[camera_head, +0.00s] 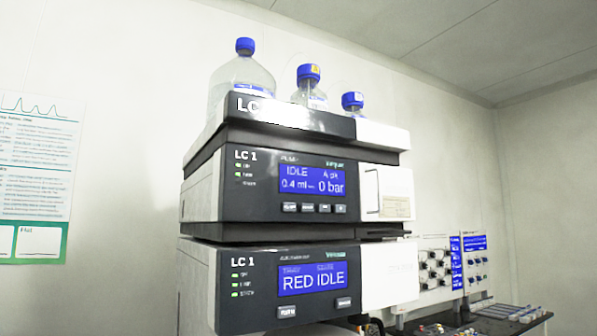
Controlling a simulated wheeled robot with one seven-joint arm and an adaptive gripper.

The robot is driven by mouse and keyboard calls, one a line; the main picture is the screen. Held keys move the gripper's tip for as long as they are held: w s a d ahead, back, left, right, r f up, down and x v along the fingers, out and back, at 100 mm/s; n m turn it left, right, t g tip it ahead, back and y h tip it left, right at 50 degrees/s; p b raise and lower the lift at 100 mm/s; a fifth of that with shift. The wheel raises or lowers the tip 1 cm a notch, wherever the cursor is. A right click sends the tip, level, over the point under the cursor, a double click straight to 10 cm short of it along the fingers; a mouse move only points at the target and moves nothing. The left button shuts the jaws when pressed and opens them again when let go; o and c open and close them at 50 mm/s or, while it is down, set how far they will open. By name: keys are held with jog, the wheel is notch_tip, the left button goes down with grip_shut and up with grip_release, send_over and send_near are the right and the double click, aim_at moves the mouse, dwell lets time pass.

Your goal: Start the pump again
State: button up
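The pump module (250,205) of the LC 1 stack is the dark-fronted unit in the middle. Its blue screen (313,181) reads IDLE, 0.4 ml and 0 bar. A row of small buttons (313,208) sits under the screen; their labels are too small to read. Small indicator lights (237,174) show at the left of the panel, some of them green. My gripper is not in view.
Below is another LC 1 module with a screen (312,279) reading RED IDLE. Blue-capped bottles (243,80) stand in the top tray (290,113). A bench with more equipment (437,268) is at the right; a poster (38,170) hangs at left.

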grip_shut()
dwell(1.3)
